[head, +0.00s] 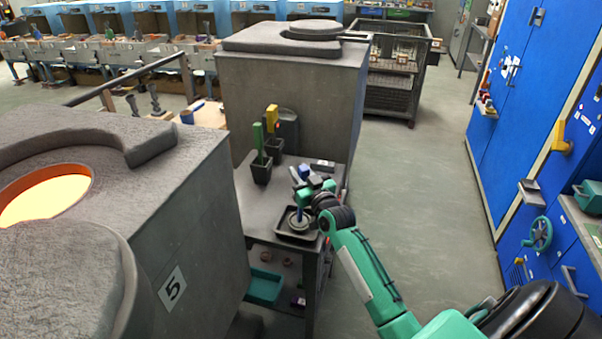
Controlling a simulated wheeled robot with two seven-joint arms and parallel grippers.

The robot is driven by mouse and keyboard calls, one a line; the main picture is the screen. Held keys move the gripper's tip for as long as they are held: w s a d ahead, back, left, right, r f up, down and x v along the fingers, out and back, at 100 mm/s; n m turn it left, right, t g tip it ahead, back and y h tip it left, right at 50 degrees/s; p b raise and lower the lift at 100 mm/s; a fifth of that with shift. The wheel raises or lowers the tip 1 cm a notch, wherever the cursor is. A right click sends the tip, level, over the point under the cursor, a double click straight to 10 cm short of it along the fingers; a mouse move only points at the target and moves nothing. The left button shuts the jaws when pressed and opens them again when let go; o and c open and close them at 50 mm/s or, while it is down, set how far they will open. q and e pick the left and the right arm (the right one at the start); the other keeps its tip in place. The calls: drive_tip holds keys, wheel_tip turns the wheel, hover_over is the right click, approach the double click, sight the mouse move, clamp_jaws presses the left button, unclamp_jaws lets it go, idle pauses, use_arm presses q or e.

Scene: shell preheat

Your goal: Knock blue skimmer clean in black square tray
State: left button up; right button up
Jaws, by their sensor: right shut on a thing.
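My right gripper (301,196) is at the end of the green and black arm, above the small grey table. It is shut on the blue skimmer (299,214), whose blue handle runs down from the jaws. The skimmer's grey round head shows low, in or just above the black square tray (282,236). I cannot tell whether the head touches the tray. My gripper hides part of the handle. My left gripper is not in view.
The grey table (262,205) also bears dark holders with a green-handled tool (258,140) and a yellow-handled one (272,115). A furnace with a glowing opening (45,193) stands at left, another grey block (300,75) behind. Floor at right is clear before blue cabinets (520,95).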

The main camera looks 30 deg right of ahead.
drive_tip(key=shift+r, duration=0.1)
drive_tip(key=shift+f+b, duration=0.35)
drive_tip(key=shift+f, duration=0.25)
idle(0.6)
wheel_tip(320, 180, up, 9)
drive_tip(key=p, duration=0.8)
drive_tip(key=shift+r, duration=0.1)
